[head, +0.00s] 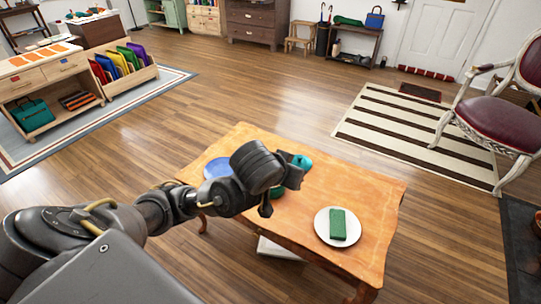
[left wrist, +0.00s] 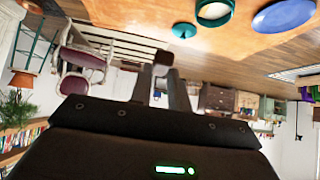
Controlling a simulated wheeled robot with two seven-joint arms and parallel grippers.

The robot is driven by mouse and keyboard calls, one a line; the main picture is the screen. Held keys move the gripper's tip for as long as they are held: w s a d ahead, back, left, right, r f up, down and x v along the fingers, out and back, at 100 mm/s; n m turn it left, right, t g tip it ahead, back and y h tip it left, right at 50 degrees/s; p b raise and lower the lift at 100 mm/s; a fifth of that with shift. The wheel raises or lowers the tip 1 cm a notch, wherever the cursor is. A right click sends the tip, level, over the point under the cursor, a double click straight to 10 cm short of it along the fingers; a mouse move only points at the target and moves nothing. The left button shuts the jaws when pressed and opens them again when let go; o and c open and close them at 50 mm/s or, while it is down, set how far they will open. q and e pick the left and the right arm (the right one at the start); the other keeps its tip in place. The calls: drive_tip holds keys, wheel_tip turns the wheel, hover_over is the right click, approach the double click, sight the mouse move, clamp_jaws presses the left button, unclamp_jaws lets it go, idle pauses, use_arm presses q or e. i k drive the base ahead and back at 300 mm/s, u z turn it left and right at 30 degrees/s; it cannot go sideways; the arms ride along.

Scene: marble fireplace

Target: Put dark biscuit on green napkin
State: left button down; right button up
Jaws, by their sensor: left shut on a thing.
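My left gripper (left wrist: 163,84) is shut on a small dark brown piece, the dark biscuit (left wrist: 164,58), at its fingertips in the left wrist view. In the head view my left gripper (head: 291,172) is above the middle of the wooden table, and I cannot make out the biscuit there. The green napkin (head: 338,224) lies folded on a white plate (head: 322,232) at the table's right part, to the right of and nearer than the gripper. My right gripper is not in view.
On the wooden table (head: 370,195), a blue plate (head: 216,167) is at the left, partly behind my arm. A teal lid (head: 303,162) and a green pot (head: 278,192) are near the gripper, partly hidden. A red-seated chair (head: 495,120) stands at the right, off the table.

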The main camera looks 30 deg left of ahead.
sight(336, 221)
drive_tip(key=z, duration=1.9)
drive_tip(key=i, duration=2)
drive_tip(key=u, duration=3.35)
